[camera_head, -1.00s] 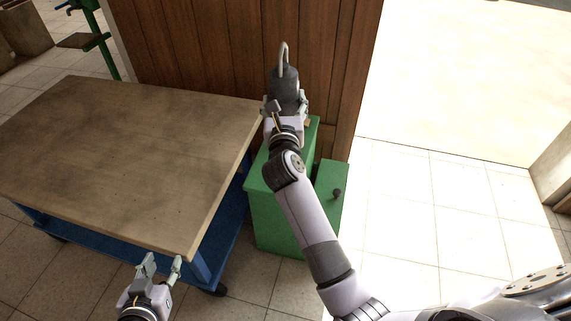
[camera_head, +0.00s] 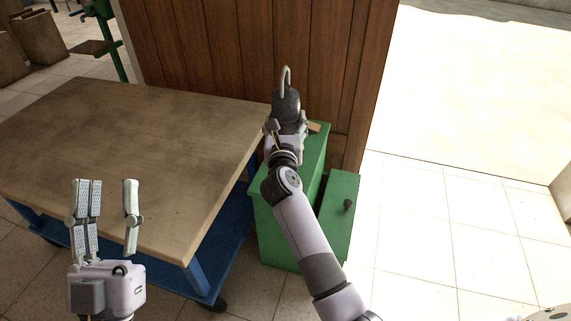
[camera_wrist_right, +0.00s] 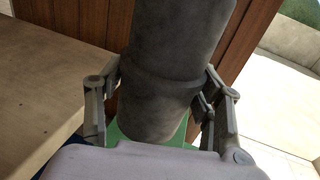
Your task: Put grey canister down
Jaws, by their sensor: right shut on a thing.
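The grey canister (camera_head: 286,104) is upright, with a curved spout or handle on top. My right gripper (camera_head: 286,126) is shut on it, over the green cabinet (camera_head: 290,215). In the right wrist view the canister (camera_wrist_right: 170,85) stands between the two fingers of the right gripper (camera_wrist_right: 162,105), with green surface showing below it. I cannot tell whether its base touches the cabinet top. My left gripper (camera_head: 108,205) is open and empty, raised in front of the wooden-topped table.
The wooden-topped table (camera_head: 130,140) with a blue frame stands left of the cabinet; its top is bare. A small block (camera_head: 314,127) lies on the cabinet top near the canister. The wooden panel wall (camera_head: 260,50) is close behind. Tiled floor is clear at right.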

